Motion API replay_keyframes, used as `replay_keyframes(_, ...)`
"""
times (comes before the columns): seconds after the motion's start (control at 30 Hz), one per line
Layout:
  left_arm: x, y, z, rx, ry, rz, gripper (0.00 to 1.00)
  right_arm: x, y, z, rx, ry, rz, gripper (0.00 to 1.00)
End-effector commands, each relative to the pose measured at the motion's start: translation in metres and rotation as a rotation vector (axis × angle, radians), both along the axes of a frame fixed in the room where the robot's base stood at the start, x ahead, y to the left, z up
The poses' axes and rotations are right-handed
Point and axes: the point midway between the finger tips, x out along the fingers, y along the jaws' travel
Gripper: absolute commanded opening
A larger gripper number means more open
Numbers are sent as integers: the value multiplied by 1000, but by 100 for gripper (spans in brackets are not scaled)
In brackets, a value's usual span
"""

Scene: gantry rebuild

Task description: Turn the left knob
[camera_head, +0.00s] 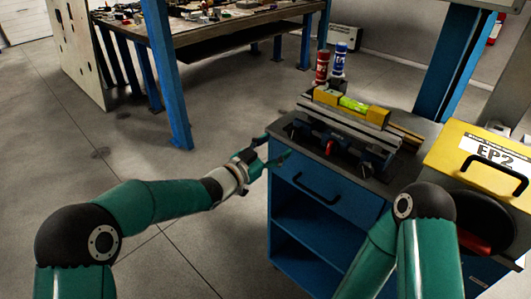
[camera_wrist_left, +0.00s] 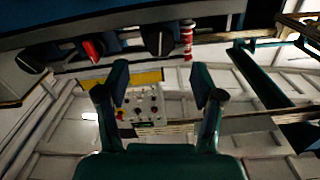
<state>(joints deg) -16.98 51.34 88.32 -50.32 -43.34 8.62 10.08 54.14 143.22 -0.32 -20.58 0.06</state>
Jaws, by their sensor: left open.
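The left knob (camera_head: 301,128) is a small dark knob on the front of the device on the blue cart. In the left wrist view, which looks turned over, it seems to be the dark knob (camera_wrist_left: 158,40) beside the red can. My left gripper (camera_head: 275,149) is open and empty, just left of and in front of the knob, apart from it. In the left wrist view its two fingers (camera_wrist_left: 160,82) stand wide apart below the row of knobs. My right arm is at the lower right; its gripper is out of sight.
A red knob (camera_head: 329,147) and another dark knob (camera_head: 367,165) sit right of it. Red (camera_head: 322,66) and blue (camera_head: 340,58) cans stand behind. A yellow case (camera_head: 478,165) is at right. Floor left of the cart is free.

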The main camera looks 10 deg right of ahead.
Motion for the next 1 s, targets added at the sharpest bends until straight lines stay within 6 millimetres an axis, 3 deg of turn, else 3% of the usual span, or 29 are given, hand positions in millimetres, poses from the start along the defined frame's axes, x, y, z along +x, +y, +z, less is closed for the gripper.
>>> replay_keyframes(0.2,-16,21,0,0,0,1,67,0,0,0,0,0,0,0)
replay_keyframes(0.7,-20,29,-7,2,25,12,67,0,0,2,0,0,0,0)
replay_keyframes(0.77,-20,38,-20,8,73,37,67,0,0,6,0,0,0,0)
replay_keyframes(0.87,-25,66,-62,24,231,117,67,0,0,17,0,0,0,0)
replay_keyframes(0.97,-49,109,-128,53,481,240,67,0,0,32,0,0,0,0)
replay_keyframes(1.0,-67,128,-156,67,600,295,67,0,0,39,0,0,0,0)
